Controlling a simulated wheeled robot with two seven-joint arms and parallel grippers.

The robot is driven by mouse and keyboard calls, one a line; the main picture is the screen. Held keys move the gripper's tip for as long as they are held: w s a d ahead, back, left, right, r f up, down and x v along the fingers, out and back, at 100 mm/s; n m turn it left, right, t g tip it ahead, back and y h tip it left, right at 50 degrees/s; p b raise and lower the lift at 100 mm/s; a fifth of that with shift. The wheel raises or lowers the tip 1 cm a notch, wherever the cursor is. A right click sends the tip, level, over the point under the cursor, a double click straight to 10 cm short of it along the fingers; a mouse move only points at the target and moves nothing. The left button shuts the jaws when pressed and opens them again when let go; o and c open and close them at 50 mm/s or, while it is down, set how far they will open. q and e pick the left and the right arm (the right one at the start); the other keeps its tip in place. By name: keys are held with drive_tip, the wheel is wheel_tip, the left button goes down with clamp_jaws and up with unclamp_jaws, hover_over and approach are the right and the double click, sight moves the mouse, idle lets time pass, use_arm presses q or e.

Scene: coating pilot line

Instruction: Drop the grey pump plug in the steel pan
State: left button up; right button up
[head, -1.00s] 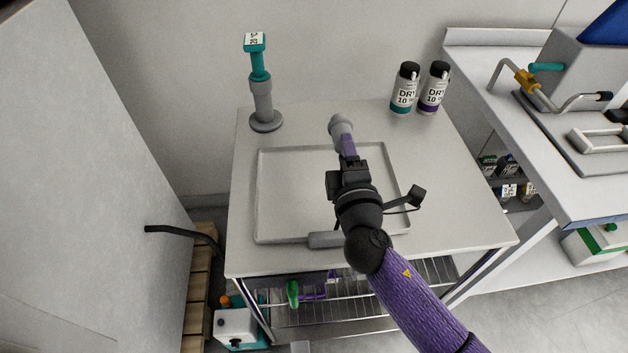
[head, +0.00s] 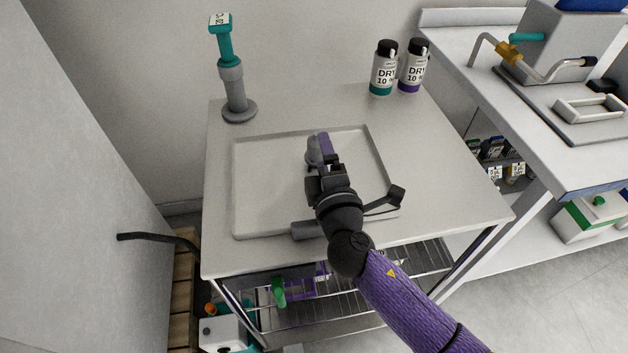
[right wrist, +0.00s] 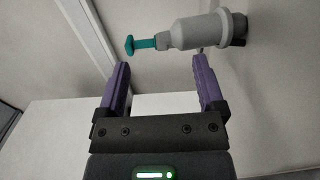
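My right gripper (head: 320,142) is above the steel pan (head: 240,190), a shallow square tray on the table. In the right wrist view its purple fingers (right wrist: 160,63) are apart, with nothing seen between them. In the head view the grey pump plug (head: 313,151) shows just left of a purple finger, partly covered by the gripper. I cannot tell whether it touches the pan floor. A grey pump (head: 234,90) with a teal head stands upright behind the pan's left corner; it appears sideways in the right wrist view (right wrist: 190,33). My left gripper is not in view.
Two labelled bottles, one with a teal band (head: 383,72) and one with a purple band (head: 413,70), stand at the table's back right. A bench (head: 520,110) with equipment is at the right. The table (head: 450,190) is clear right of the pan.

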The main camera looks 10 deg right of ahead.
drive_tip(key=shift+s, duration=0.1)
drive_tip(key=s, duration=0.9)
drive_tip(key=shift+s+f, duration=0.1)
drive_tip(key=shift+f, duration=0.05)
drive_tip(key=shift+s, duration=0.3)
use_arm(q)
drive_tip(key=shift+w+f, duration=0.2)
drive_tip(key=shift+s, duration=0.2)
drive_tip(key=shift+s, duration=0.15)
